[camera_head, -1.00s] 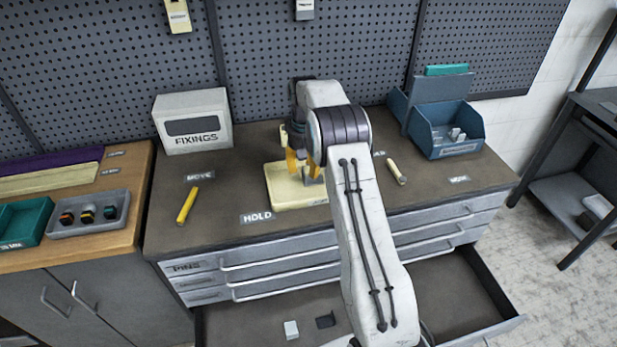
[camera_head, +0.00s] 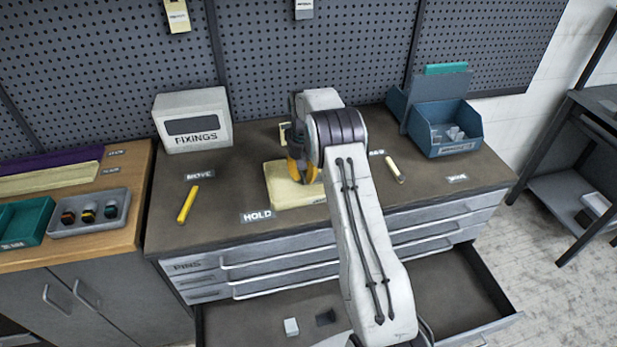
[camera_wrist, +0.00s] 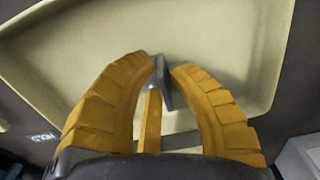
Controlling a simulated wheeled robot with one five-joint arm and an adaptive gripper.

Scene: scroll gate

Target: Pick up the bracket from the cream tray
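The cream tray (camera_head: 283,199) lies on the workbench behind the HOLD label; its floor and raised rim fill much of the wrist view (camera_wrist: 228,40). The grey bracket (camera_wrist: 166,88) stands in the tray between my yellow fingers. My gripper (camera_wrist: 161,63) points down into the tray, with fingertips close against both sides of the bracket's upper end. It looks shut on it. A third finger shows beside the bracket's lower part. In the head view my gripper (camera_head: 302,178) is over the tray and hides the bracket. I cannot tell whether the bracket is clear of the tray floor.
A white FIXINGS box (camera_head: 193,122) stands at the back left and a blue bin (camera_head: 447,130) at the back right. An open drawer (camera_head: 270,312) juts out in front.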

